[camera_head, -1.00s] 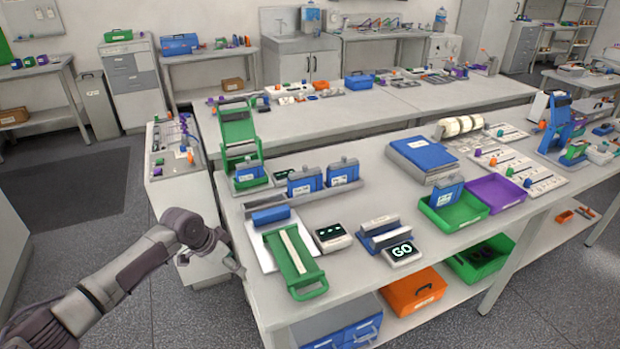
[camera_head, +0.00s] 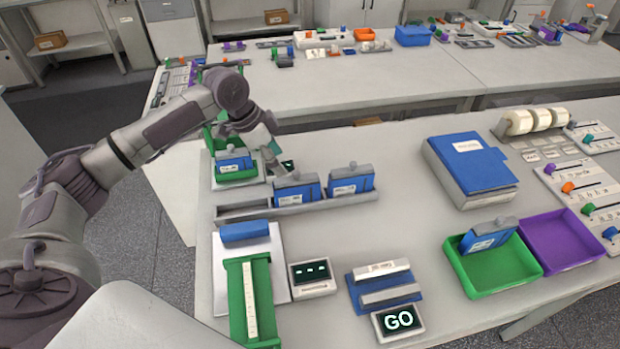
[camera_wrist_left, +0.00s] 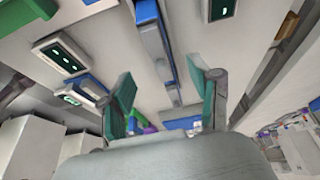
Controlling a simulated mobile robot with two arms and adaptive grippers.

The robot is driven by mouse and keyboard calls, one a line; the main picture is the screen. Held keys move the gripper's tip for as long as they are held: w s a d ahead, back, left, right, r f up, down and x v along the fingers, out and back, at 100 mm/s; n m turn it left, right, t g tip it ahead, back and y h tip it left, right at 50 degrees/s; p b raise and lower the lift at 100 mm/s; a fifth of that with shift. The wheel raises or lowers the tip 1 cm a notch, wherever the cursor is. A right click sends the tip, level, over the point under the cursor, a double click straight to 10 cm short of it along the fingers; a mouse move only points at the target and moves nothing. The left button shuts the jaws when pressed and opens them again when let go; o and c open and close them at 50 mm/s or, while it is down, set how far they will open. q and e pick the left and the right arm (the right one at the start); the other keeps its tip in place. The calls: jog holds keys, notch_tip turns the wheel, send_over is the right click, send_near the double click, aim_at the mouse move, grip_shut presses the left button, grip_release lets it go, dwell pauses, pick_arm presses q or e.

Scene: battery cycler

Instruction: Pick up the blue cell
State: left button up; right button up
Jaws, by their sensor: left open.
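Several blue cells with white labels are in the head view. One blue cell (camera_head: 233,163) sits in the green stand at the back left. Two blue cells, the left one (camera_head: 296,190) and the right one (camera_head: 351,178), stand upright in the grey rack (camera_head: 242,211). Another blue cell (camera_head: 487,237) leans in the green tray (camera_head: 518,272). My left gripper (camera_head: 273,156) is above the bench, just right of the green stand and behind the rack. In the left wrist view its green-padded fingers (camera_wrist_left: 165,98) are apart with nothing between them. My right gripper is out of view.
A green slide fixture (camera_head: 236,300) on a white plate, a small display (camera_head: 312,277) and a GO button box (camera_head: 398,321) stand at the front. A blue binder (camera_head: 470,165) and purple tray (camera_head: 562,240) are at right. The bench middle is clear.

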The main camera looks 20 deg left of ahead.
aim_at(290, 180)
pick_arm(q)
jog(key=f, duration=0.1)
jog(key=d+f+p, duration=0.1)
jog(key=f, duration=0.1)
jog(key=d+f, duration=0.1)
jog(key=f, duration=0.1)
jog(key=shift+s+f, duration=0.1)
jog(key=shift+s, duration=0.05)
jog(key=f+p, duration=0.1)
jog(key=w+f, duration=0.1)
jog(key=shift+w+d+f+p, duration=0.3)
jog(key=shift+d+f+p, duration=0.05)
jog(key=shift+p, duration=0.05)
jog(key=p+x, duration=0.1)
jog(key=x, duration=0.2)
jog(key=shift+w+f, duration=0.1)
jog(key=shift+f, duration=0.05)
jog(key=shift+w+f, duration=0.1)
jog(key=shift+f, duration=0.1)
jog(key=c, duration=0.7)
grip_shut()
jog(key=shift+r, duration=0.1)
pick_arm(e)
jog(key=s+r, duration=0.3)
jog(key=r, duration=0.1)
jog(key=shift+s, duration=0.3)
